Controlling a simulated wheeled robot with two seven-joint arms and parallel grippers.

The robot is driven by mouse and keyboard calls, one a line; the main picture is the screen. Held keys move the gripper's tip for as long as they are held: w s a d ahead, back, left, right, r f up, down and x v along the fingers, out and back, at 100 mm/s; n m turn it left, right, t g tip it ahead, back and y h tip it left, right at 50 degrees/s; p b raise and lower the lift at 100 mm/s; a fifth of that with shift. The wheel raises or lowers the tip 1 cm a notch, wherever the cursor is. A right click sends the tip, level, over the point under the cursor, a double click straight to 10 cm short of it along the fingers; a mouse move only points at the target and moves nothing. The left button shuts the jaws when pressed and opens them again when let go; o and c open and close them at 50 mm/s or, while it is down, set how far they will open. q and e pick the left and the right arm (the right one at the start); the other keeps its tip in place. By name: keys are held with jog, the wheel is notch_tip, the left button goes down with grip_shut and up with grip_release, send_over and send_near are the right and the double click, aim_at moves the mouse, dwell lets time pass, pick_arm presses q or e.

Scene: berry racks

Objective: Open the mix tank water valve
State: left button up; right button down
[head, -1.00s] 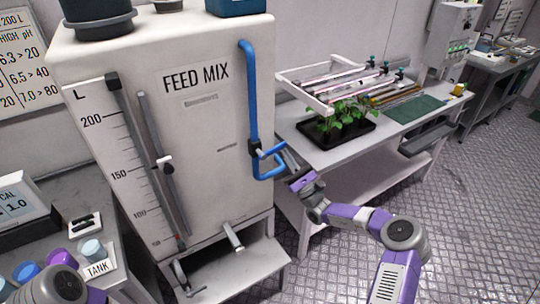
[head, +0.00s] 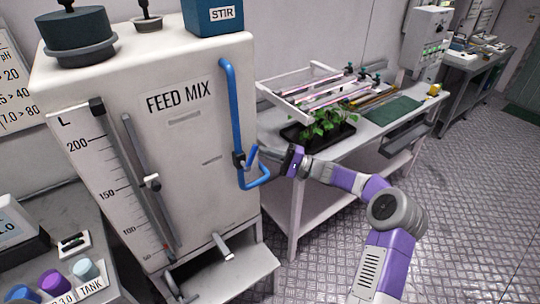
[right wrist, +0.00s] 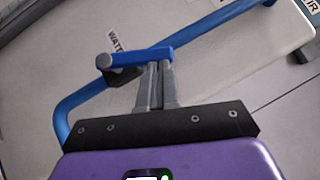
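The water valve is on the blue pipe (head: 229,110) at the right side of the white FEED MIX tank (head: 130,65). It has a black valve body (head: 239,160) and a blue lever handle (head: 251,158), tilted up and to the right in the head view. My right gripper (head: 263,153) is beside the handle. In the right wrist view, its grey fingers (right wrist: 155,84) are close together, with their tips against or just behind the blue handle (right wrist: 148,57). Exact contact is unclear; the handle is not clearly between them. A partly covered WATER label shows there. My left gripper is out of view.
A side table (head: 270,125) with a black seedling tray (head: 318,142) and a white rack (head: 315,83) stands right of the tank. A lower outlet tap (head: 222,247) sticks out at the tank's front. Coloured jars (head: 52,282) are at bottom left. The floor at right is clear.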

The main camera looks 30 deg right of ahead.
jog(key=shift+a+r+n+g, duration=0.35)
jog(key=shift+a+n+g, duration=0.05)
jog(key=shift+n, duration=0.2)
jog(key=shift+d, duration=0.1)
jog(key=shift+w+d+f, duration=0.1)
jog(key=shift+d, duration=0.15)
jog(key=w+d+v, duration=0.1)
jog(key=v, duration=1.1)
jog(key=shift+w+d+f, duration=0.2)
jog(key=shift+d, duration=0.1)
